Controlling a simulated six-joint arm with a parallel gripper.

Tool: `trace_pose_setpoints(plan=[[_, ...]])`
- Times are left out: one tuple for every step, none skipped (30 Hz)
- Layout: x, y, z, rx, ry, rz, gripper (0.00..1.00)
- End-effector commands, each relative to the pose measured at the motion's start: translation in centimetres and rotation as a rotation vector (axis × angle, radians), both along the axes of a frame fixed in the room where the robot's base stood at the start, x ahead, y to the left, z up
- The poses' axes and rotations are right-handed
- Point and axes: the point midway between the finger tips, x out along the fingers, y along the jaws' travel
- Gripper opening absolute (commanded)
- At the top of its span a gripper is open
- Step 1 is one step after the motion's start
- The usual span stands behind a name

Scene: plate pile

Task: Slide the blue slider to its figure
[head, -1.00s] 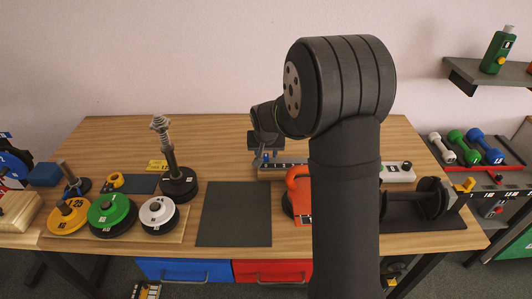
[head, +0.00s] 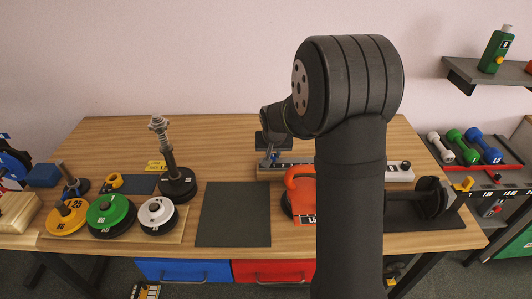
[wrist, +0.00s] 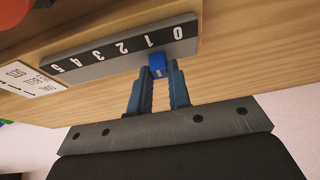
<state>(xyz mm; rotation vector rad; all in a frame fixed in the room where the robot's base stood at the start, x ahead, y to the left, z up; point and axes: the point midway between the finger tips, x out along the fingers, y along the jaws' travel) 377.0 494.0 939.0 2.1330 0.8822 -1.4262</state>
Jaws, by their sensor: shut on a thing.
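The slider rail is a long bar with a dark scale face (wrist: 110,55). Its figures run 0 to 5 and appear upside down in the wrist view. The small blue slider (wrist: 157,63) sits at the rail's edge, closest to the 1. My gripper (wrist: 160,75) is shut on the slider, one blue finger on each side. In the head view my gripper (head: 268,160) is at the left part of the rail (head: 300,167); my arm hides part of the rail's length. A white card (wrist: 30,80) with black print stands beside the scale's 5 end; I cannot read it surely.
An orange kettlebell (head: 300,195) stands in front of the rail, partly behind my arm. A dark mat (head: 235,215) lies bare left of it. Weight plates (head: 110,210) and a dark post (head: 172,165) stand farther left. A dumbbell (head: 432,197) lies at the right.

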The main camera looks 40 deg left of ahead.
Motion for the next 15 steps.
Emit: trace_pose_setpoints(plan=[[0.26, -0.26, 0.04, 0.001, 0.0, -0.001, 0.0], [0.27, -0.28, 0.04, 0.001, -0.001, 0.0, 0.0], [0.24, -0.24, 0.04, 0.001, 0.0, 0.001, 0.0], [0.23, -0.22, 0.04, 0.001, 0.0, 0.001, 0.0], [0.21, -0.22, 0.04, 0.001, 0.0, 0.001, 0.0], [0.21, -0.22, 0.04, 0.001, 0.0, 0.001, 0.0], [0.21, -0.21, 0.04, 0.001, 0.0, 0.001, 0.0], [0.21, -0.22, 0.04, 0.001, 0.0, 0.001, 0.0], [0.2, -0.21, 0.04, 0.001, 0.0, 0.001, 0.23], [0.21, -0.2, 0.04, 0.001, 0.0, 0.001, 0.29], [0.2, -0.21, 0.04, 0.001, 0.0, 0.001, 0.35], [0.2, -0.21, 0.04, 0.001, 0.0, 0.001, 0.4], [0.2, -0.2, 0.03, 0.001, 0.0, 0.001, 0.4], [0.2, -0.2, 0.03, 0.001, 0.0, 0.001, 0.4], [0.2, -0.2, 0.03, 0.001, 0.0, 0.001, 0.4]])
